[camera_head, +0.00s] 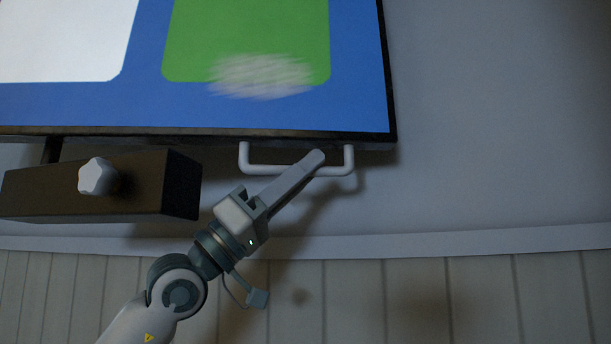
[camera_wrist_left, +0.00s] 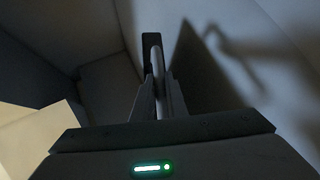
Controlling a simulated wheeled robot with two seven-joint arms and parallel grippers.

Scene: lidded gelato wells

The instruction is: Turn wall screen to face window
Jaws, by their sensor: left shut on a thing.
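The wall screen (camera_head: 270,110) fills the top left of the head view, with a blue picture bearing a white and a green panel. A pale U-shaped handle (camera_head: 262,170) hangs from its lower edge near the right corner. My left gripper (camera_head: 318,157) is shut on the handle's bar, toward its right end. In the left wrist view the fingers (camera_wrist_left: 158,98) close around the pale handle (camera_wrist_left: 153,45), and the screen's dark edge (camera_wrist_left: 149,62) shows behind it. My right gripper is not in view. The window is not in view.
A dark box (camera_head: 130,185) with a white knob (camera_head: 97,177) sits below the screen, left of my left arm. Grey wall (camera_head: 490,120) lies right of the screen, with a pale ledge (camera_head: 480,240) and panelled surface below. The space right of the handle is clear.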

